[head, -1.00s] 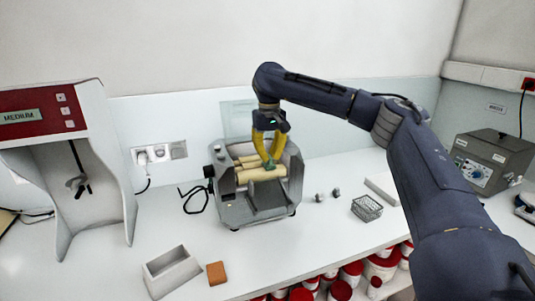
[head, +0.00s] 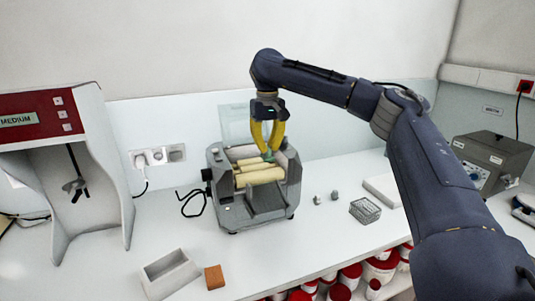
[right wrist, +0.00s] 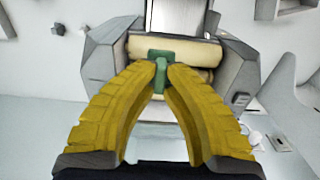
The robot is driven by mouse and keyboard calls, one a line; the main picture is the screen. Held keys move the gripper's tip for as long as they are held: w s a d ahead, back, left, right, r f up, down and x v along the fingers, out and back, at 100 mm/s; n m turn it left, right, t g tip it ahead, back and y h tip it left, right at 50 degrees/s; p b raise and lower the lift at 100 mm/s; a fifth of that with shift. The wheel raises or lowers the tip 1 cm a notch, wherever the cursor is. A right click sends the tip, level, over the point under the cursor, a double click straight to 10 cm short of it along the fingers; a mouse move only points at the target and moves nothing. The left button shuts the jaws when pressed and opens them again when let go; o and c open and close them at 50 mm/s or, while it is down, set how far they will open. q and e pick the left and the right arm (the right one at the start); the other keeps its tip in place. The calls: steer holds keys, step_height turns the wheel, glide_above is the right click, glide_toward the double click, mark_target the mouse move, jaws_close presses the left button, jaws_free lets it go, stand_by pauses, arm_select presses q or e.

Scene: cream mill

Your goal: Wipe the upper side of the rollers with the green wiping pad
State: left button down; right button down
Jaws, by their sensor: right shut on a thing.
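The grey mill (head: 250,208) stands on the white bench with several cream rollers (head: 260,176) lying across its open top. My right gripper (head: 268,152), with yellow fingers, points down over the rollers and is shut on the green wiping pad (head: 268,158). In the right wrist view the fingertips (right wrist: 160,72) pinch the pad's upright grip. The pad's wider part (right wrist: 160,54) lies across the rollers (right wrist: 200,54) there and appears to touch them. The fingers hide part of the rollers. My left gripper is not in view.
A grey open box (head: 170,272) and an orange-brown block (head: 214,277) lie at the front left.

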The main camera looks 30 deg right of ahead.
steer(key=shift+r, duration=1.85)
